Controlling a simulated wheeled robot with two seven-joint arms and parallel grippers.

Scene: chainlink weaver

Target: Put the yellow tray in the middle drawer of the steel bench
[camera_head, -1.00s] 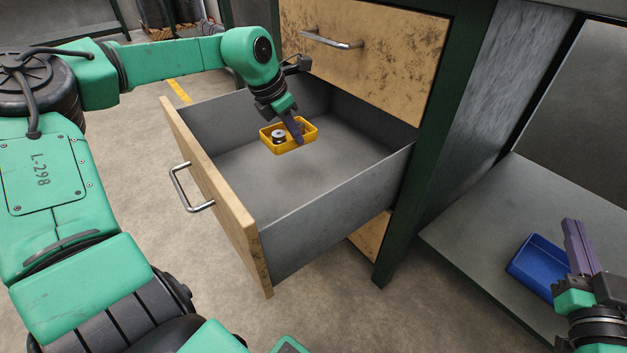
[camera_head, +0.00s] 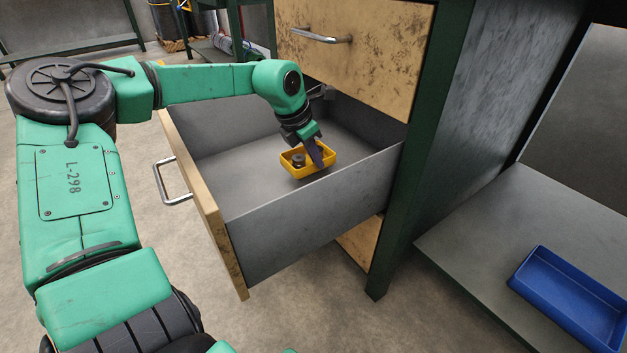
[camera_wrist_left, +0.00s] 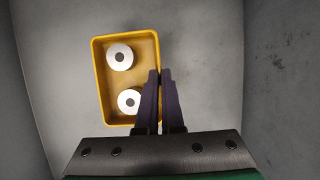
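The yellow tray (camera_head: 314,171) is inside the open middle drawer (camera_head: 310,217), close to the near side wall. Two metal rings or spools lie in it, and the tray also shows in the left wrist view (camera_wrist_left: 144,45). My left gripper (camera_head: 317,158) reaches down into the drawer. In the left wrist view its two fingers (camera_wrist_left: 161,78) are close together on the tray's right wall. I cannot tell whether the tray rests on the drawer floor or hangs just above it. My right gripper is not in view.
The drawer belongs to the steel bench (camera_head: 412,190); its handle (camera_head: 168,182) faces left. A shut drawer (camera_head: 355,55) is above. A blue tray (camera_head: 570,295) sits on the bench's lower shelf (camera_head: 470,225) at right. Drawer floor left of the yellow tray is clear.

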